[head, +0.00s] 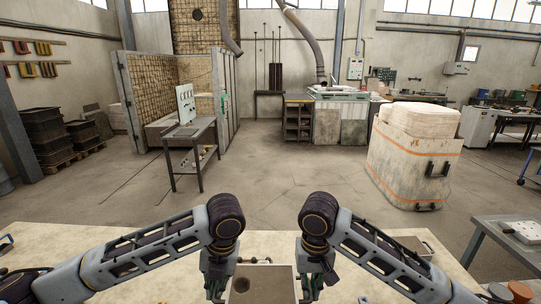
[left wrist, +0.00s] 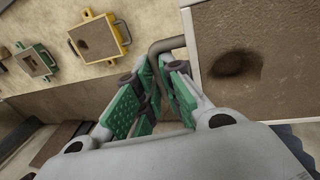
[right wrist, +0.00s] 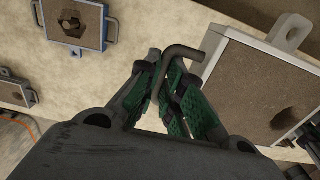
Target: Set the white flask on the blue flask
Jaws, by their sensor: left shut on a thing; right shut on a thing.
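The white flask (head: 262,285), a pale-rimmed box filled with brown sand, is between my two arms at the bottom of the head view. Its sand has a round hollow, seen in the left wrist view (left wrist: 238,66). My left gripper (left wrist: 160,75) is shut on one bent bar handle of it. My right gripper (right wrist: 168,75) is shut on the opposite handle, and the rim shows in the right wrist view (right wrist: 225,62). A blue-grey flask (right wrist: 75,24), seemingly the blue flask, lies on the table, apart from the white one. Its sand has a dark hollow.
A yellow flask (left wrist: 99,38) and a green flask (left wrist: 36,62) lie on the table in the left wrist view. A smaller grey box (right wrist: 16,92) lies near the table edge. Bare tabletop (head: 130,240) shows beyond my left arm.

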